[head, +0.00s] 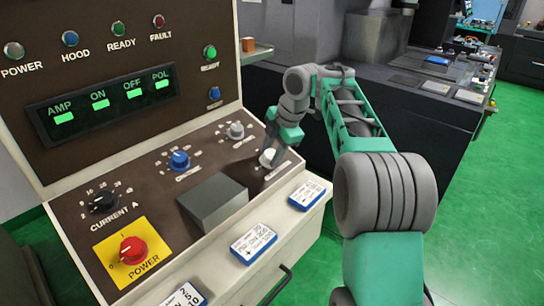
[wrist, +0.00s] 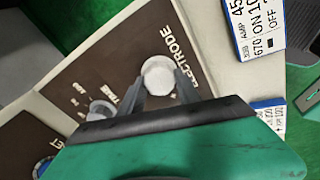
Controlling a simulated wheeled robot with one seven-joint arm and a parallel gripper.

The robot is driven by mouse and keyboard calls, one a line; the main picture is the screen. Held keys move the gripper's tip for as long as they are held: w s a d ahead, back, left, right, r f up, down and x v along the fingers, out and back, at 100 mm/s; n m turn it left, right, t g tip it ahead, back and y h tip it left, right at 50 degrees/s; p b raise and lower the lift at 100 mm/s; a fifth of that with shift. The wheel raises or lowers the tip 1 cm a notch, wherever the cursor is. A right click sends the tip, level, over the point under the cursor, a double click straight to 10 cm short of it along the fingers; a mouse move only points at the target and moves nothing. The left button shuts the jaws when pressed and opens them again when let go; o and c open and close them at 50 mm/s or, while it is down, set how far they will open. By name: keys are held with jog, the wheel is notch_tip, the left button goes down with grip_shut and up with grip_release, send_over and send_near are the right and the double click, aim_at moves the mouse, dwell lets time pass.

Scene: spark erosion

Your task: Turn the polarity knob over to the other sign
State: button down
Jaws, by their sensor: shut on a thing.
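The polarity knob (head: 267,158) is a round white knob at the right end of the brown sloped control panel. In the wrist view the white knob (wrist: 158,75) has the word ELECTRODE printed beside it. My gripper (head: 270,155) reaches down to it from above and is shut on it. In the wrist view the two grey fingers of my gripper (wrist: 160,86) lie on either side of the knob. The knob's pointer and its sign marks cannot be made out, as the fingers and green palm hide part of the panel.
A grey knob (head: 235,130), a blue knob (head: 179,160), a black current knob (head: 103,202) and a red power switch (head: 132,250) sit on the same panel. A raised grey block (head: 213,200) stands near the front. Blue-edged cards (head: 307,195) lie along the pale front ledge.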

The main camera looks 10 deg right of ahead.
jog(key=shift+n, duration=0.9)
jog(key=shift+r+b, duration=0.1)
jog(key=shift+b, duration=0.2)
jog(key=c, duration=0.9)
grip_release()
jog(key=shift+o, duration=0.2)
jog(key=p+v, duration=0.4)
jog(key=v, duration=0.3)
jog(key=shift+r+p, duration=0.25)
jog(key=shift+p, duration=0.05)
